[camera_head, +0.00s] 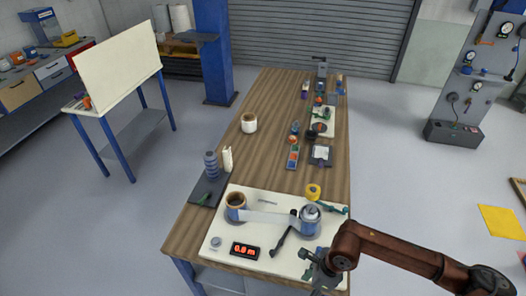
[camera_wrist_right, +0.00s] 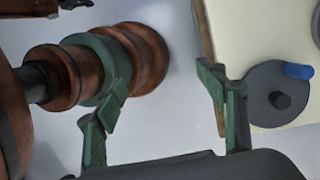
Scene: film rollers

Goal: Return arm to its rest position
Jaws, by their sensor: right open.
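My right arm (camera_head: 395,250), reddish brown, reaches in from the right in the head view. Its gripper (camera_head: 318,268) is at the front right edge of the cream winding panel (camera_head: 215,222). In the right wrist view the green-padded fingers of the gripper (camera_wrist_right: 162,105) are spread apart, with nothing between them but grey floor. A corner of the cream panel (camera_wrist_right: 245,40) shows to the right of the fingers, with a dark disc (camera_wrist_right: 275,95) bearing a blue handle. My left gripper is not in view.
On the panel, a whitish film strip (camera_head: 272,218) spans two rollers (camera_head: 236,203) (camera_head: 310,217), above a red display (camera_head: 245,250). A yellow roll (camera_head: 313,191) lies behind them. Small parts line the right side of the wooden table (camera_head: 215,150).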

